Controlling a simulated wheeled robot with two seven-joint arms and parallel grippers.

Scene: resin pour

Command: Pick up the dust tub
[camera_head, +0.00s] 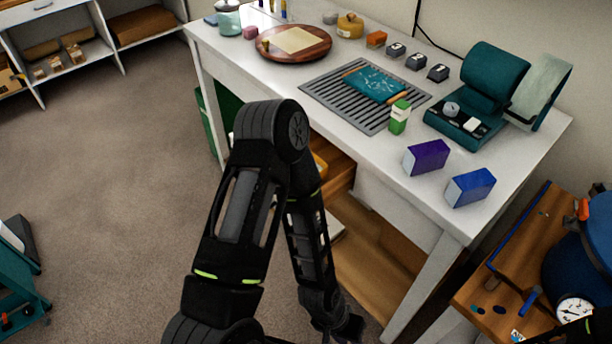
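I cannot tell for sure which thing is the dust tub. Small containers stand at the far end of the white workbench (335,132): a glass jar with a teal top (228,20) at the back left corner, and a round yellow tub-like thing (350,26) near the wall. My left arm comes in from the bottom, bends at a high elbow and reaches down in front of the bench. My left gripper (345,328) is low at the bottom edge, dark and partly cut off, away from the bench top things. My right gripper is not in view.
The bench holds a round wooden board (318,48), a grey slatted rack (333,104), a teal machine (490,90), purple (427,157) and blue (470,187) boxes. A drawer (336,168) stands open behind my arm. A blue pot (580,262) is at right.

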